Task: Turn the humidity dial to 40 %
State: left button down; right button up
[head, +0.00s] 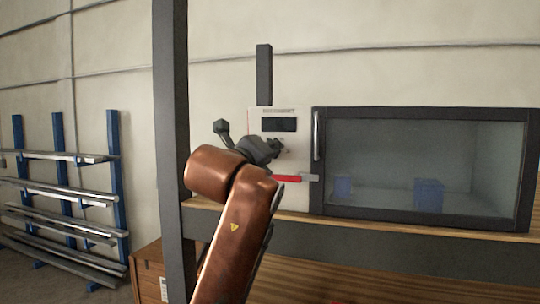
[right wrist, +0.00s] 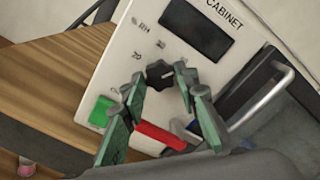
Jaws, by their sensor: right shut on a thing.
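The humidity dial (right wrist: 160,75) is a black round knob on the white control panel (head: 258,190) of a cabinet. A pale pointer mark shows on it, but its exact reading is too small to tell. My right gripper (right wrist: 160,82) is shut on the dial, with one fingertip on each side of it. In the head view the right gripper (head: 281,147) is at the panel below the display and hides the dial. A dark display (right wrist: 195,29) sits above the dial, with no readable value. My left gripper is not in view.
A green button (right wrist: 101,111) and a red bar (right wrist: 160,136) are below the dial. The cabinet's glass door (head: 400,150) has a vertical metal handle (head: 318,135) close by. Blue boxes (head: 429,194) stand inside. A dark post (head: 171,120) rises left of my arm.

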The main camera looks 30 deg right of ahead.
jog(key=shift+r, duration=0.1)
jog(key=o, duration=1.1)
jog(key=shift+o, duration=0.2)
jog(key=shift+a, duration=0.1)
jog(key=v, duration=1.2)
